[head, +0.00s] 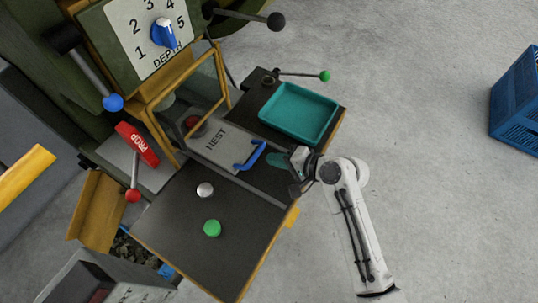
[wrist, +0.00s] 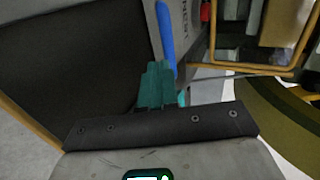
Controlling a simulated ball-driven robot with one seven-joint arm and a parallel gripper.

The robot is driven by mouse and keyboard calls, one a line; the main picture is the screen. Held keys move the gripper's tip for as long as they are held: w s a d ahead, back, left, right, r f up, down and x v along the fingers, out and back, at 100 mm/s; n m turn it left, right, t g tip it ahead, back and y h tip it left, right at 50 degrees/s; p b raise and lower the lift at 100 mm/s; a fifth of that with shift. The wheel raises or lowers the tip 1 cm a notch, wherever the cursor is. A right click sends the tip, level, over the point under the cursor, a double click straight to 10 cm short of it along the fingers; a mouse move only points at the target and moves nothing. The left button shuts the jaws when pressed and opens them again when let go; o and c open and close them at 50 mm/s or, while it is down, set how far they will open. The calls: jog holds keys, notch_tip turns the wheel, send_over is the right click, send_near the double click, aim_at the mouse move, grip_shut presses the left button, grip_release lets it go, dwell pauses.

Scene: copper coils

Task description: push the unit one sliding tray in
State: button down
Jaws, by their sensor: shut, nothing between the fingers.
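The sliding tray is a grey plate marked NEST (head: 215,146) with a blue handle (head: 250,156) on its right end. It lies on the dark bench top, its left end at a yellow-framed guard. My gripper (head: 275,159) has teal fingers and is just right of the handle in the head view. In the wrist view the shut, empty fingers (wrist: 157,72) are close beside the blue handle (wrist: 166,32), and part of the grey plate (wrist: 188,22) shows beyond. I cannot tell whether fingers and handle touch.
A teal tray (head: 297,113) stands above my gripper in the picture. A white knob (head: 205,190) and a green button (head: 212,228) are on the bench. The yellow guard frame (head: 170,100), a red PROP piece (head: 138,144) and a red-knobbed lever (head: 133,195) are at the left.

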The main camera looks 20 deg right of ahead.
aim_at(230, 144)
jog(key=shift+w+a+f, duration=0.25)
jog(key=shift+w+a, duration=0.45)
jog(key=shift+w, duration=0.25)
jog(key=shift+w+a, duration=0.1)
jog(key=w+a, duration=0.2)
jog(key=w, duration=0.1)
jog(key=w+a, duration=0.3)
jog(key=w, duration=0.1)
jog(key=w+a+b, duration=0.1)
jog(key=w+a, duration=0.1)
jog(key=w, duration=0.1)
jog(key=shift+w+a, duration=0.2)
jog(key=shift+a, duration=0.1)
jog(key=shift+w+a, duration=0.15)
jog(key=shift+w, duration=0.1)
jog(key=shift+r, duration=0.1)
jog(key=shift+r, duration=0.1)
